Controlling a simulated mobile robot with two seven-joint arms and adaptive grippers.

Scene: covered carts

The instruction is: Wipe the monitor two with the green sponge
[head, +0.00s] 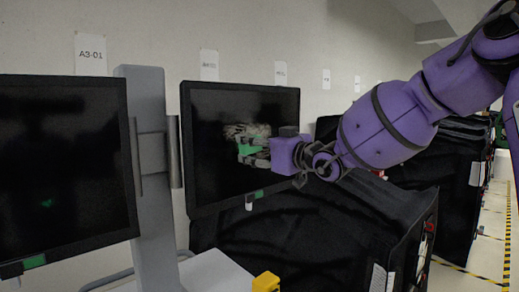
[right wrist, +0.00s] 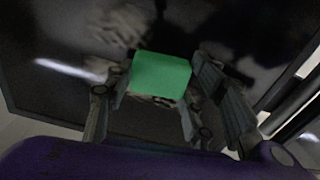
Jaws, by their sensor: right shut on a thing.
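The second monitor from the left (head: 215,170) is a dark screen in a black frame. A pale, mottled grey patch (head: 243,129) shows on it; I cannot tell whether it is a smear or a reflection. My right gripper (head: 254,153) is in front of this screen, shut on the green sponge (head: 246,149). In the right wrist view the sponge (right wrist: 162,75) sits between the two fingers (right wrist: 150,105), facing the dark screen (right wrist: 60,65). I cannot tell whether the sponge touches the glass. My left gripper is not in view.
Another monitor (head: 60,150) stands at the left, beside a grey post (head: 152,180). Black covered carts (head: 310,235) fill the space below and behind my right arm. A yellow object (head: 266,283) is at the bottom edge. Paper labels, one reading A3-01 (head: 90,54), hang on the wall.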

